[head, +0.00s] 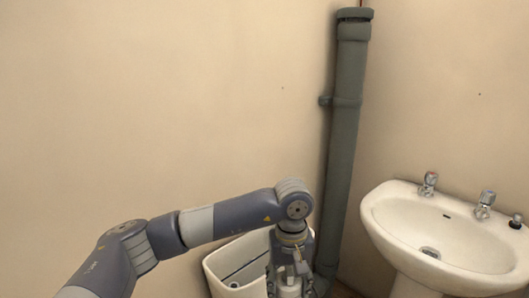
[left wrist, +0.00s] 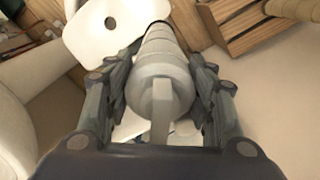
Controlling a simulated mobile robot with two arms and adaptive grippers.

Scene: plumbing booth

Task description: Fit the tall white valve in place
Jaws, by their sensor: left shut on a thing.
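The tall white valve (left wrist: 160,97) is a pale, stepped cylinder with a flat tab at its near end. My left gripper (head: 290,283) is shut on it, with one finger on each side in the left wrist view. In the head view only a small pale part of the valve (head: 290,292) shows below the gripper. The gripper is over the right part of an open white cistern (head: 216,277). The valve's far end is partly hidden, so I cannot tell whether it touches anything. My right gripper is not in view.
A grey vertical pipe (head: 346,130) stands in the corner just right of my left gripper. A white washbasin (head: 400,225) with taps is at the right. Wooden crates (left wrist: 245,22) and a white curved piece (left wrist: 112,28) lie beyond the valve in the left wrist view.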

